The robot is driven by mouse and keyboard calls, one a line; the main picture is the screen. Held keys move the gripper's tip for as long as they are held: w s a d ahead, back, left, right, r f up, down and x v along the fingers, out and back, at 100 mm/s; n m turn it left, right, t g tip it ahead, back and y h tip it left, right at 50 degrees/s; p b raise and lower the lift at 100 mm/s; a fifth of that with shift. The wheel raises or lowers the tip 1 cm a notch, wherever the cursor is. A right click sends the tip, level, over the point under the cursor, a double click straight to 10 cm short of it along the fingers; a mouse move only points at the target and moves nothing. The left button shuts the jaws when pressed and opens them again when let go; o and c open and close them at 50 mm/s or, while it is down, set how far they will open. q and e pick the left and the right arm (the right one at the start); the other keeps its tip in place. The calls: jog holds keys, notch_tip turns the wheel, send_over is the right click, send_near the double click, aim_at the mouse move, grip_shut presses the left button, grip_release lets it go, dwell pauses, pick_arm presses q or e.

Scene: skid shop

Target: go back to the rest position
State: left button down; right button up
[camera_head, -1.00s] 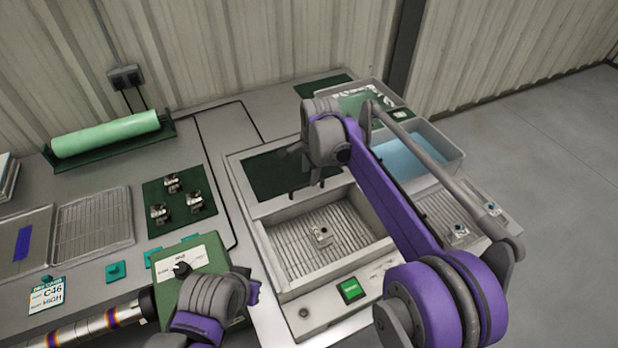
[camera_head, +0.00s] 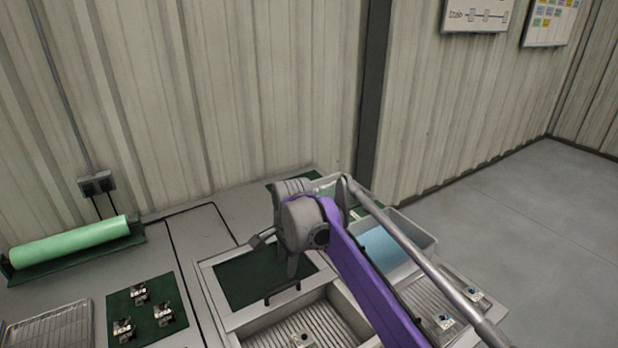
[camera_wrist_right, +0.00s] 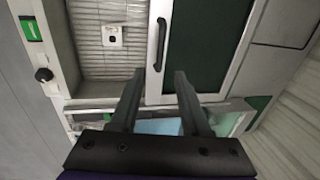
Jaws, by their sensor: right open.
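My right gripper (camera_head: 273,256) is above the washer-like machine with the sunken ribbed basin (camera_head: 350,325) and dark green panel (camera_head: 235,284). Its two dark fingers are apart and empty in the right wrist view (camera_wrist_right: 160,75). There, the black bar handle (camera_wrist_right: 157,45) lies just beyond the fingertips, at the panel's edge; I cannot tell how far below. A small metal part (camera_wrist_right: 113,36) sits in the ribbed basin. My left gripper is outside the head view.
A blue-bottomed bin (camera_head: 425,240) stands right of my right forearm. A green mat (camera_head: 115,300) with metal parts, a wire rack (camera_head: 50,330) and a green roll (camera_head: 70,241) are at left. The wall is behind; open floor lies at right.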

jog(key=s+d+n+t, duration=0.1)
jog(key=s+d+n, duration=0.1)
jog(key=s+d, duration=0.5)
jog(key=s+d+n+t, duration=0.1)
jog(key=s+d+n, duration=0.25)
jog(key=d, duration=0.65)
jog(key=s+d+f+n, duration=0.1)
jog(key=s+d+f, duration=0.2)
jog(key=s, duration=0.3)
jog(key=s+d+f+n+t, duration=0.1)
jog(key=s+d+f+n, duration=0.1)
jog(key=s, duration=0.4)
jog(key=s+d+f+n+h, duration=0.1)
jog(key=s+d+f+n, duration=0.1)
jog(key=s+d+f, duration=0.3)
jog(key=shift+s+d+t, duration=0.15)
jog(key=shift+s+t, duration=0.15)
jog(key=shift+s, duration=0.7)
